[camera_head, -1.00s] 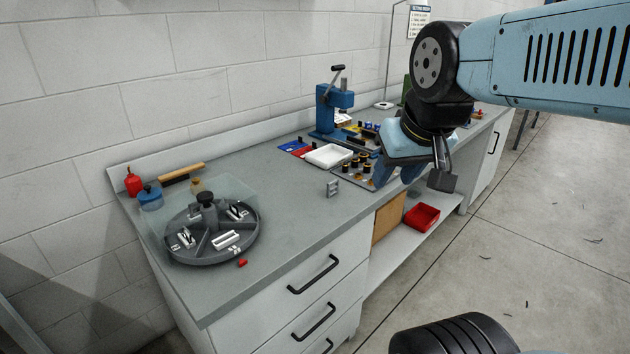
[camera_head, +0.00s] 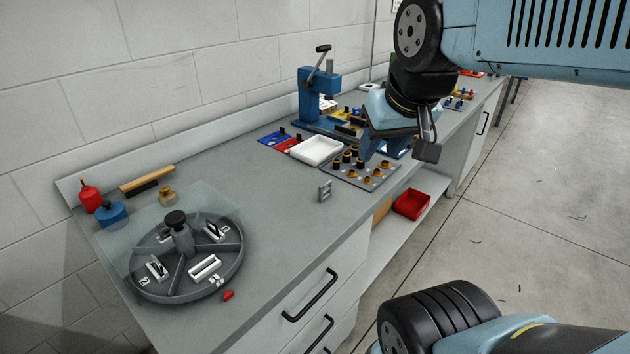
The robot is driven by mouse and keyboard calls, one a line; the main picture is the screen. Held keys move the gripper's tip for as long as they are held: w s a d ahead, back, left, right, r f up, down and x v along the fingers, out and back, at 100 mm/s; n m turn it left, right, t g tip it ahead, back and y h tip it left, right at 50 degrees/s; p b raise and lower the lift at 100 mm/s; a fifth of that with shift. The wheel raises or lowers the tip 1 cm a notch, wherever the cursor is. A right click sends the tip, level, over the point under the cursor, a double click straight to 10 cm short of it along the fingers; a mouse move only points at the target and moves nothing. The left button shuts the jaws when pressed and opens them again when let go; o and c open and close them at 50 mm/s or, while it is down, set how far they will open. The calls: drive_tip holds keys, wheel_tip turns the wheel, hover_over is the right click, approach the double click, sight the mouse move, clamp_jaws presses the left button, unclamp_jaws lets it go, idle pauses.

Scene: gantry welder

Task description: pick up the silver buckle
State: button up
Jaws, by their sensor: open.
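The silver buckle (camera_head: 324,191) is a small grey metal piece with openings in it. It stands upright on the grey bench top, near the front edge, between the round tray and the peg plate. My gripper (camera_head: 383,152) is pointing down above the peg plate, to the right of the buckle and apart from it. Its blue fingers are partly hidden by the wrist, and nothing shows between them.
A peg plate (camera_head: 346,176), a white tray (camera_head: 318,150) and a blue press (camera_head: 306,97) stand behind. A red bin (camera_head: 411,204) sits below.

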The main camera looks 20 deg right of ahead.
drive_tip(key=shift+w, duration=0.1)
drive_tip(key=n+g+h, duration=0.3)
drive_tip(key=n+h, duration=0.1)
drive_tip(key=n, duration=2.1)
hover_over(326, 182)
drive_tip(key=s+a, duration=0.3)
wheel_tip(326, 182, down, 17)
drive_tip(key=x, duration=0.8)
drive_tip(key=shift+w, duration=0.1)
drive_tip(key=shift+a+x, duration=0.15)
drive_tip(key=shift+x, duration=1.1)
drive_tip(key=shift+a+x, duration=0.15)
drive_tip(key=shift+x, duration=1.1)
drive_tip(key=shift+w+f, duration=0.1)
clamp_jaws()
